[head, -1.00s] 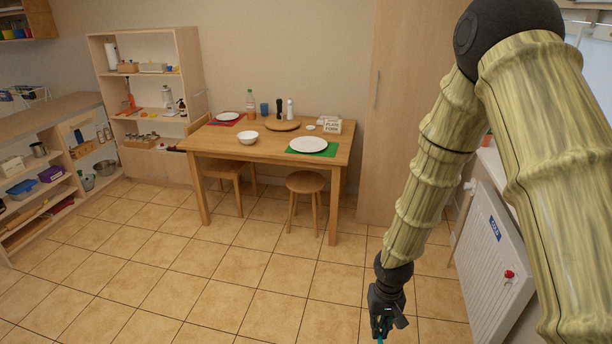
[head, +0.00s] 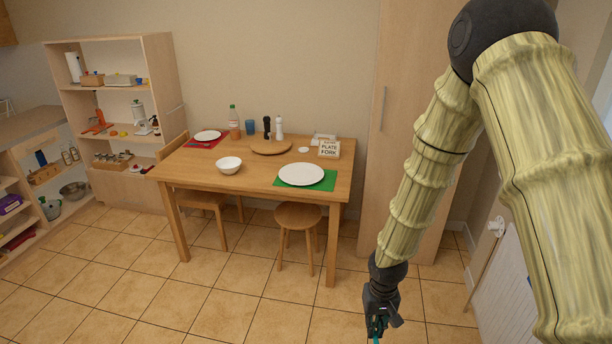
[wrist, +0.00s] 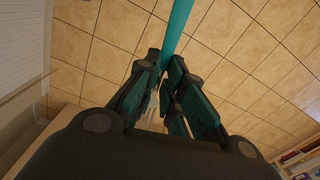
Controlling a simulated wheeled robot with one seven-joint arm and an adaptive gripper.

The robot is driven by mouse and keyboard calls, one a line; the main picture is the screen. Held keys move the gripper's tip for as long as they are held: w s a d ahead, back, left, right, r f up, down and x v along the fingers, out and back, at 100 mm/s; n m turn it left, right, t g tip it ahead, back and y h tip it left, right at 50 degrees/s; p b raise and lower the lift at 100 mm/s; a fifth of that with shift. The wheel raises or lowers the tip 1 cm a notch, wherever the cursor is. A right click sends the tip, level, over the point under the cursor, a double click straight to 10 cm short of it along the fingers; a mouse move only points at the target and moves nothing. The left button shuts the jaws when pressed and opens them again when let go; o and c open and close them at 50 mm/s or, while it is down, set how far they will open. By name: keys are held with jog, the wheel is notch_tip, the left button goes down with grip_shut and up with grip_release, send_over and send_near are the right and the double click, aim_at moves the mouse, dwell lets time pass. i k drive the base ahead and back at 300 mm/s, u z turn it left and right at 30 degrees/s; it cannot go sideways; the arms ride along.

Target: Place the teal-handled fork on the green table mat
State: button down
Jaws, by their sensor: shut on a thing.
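My gripper (head: 377,326) hangs low over the floor at the bottom of the head view, to the right of and nearer than the table. In the wrist view my gripper (wrist: 165,75) is shut on the teal handle of the fork (wrist: 177,28). Only a small teal piece of the fork (head: 376,340) shows in the head view; its tines cannot be made out. The green table mat (head: 327,185) lies on the near right part of the table, with a white plate (head: 301,174) on it.
The wooden table (head: 245,188) also holds a white bowl (head: 229,165), a round board (head: 271,147), a bottle and a small sign (head: 329,149). A stool (head: 298,216) stands at its front, a chair at its left. A tall cabinet (head: 407,120) is behind right. Floor before the table is clear.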

aim_at(330, 178)
jog(key=i, duration=2.95)
jog(key=u, duration=0.15)
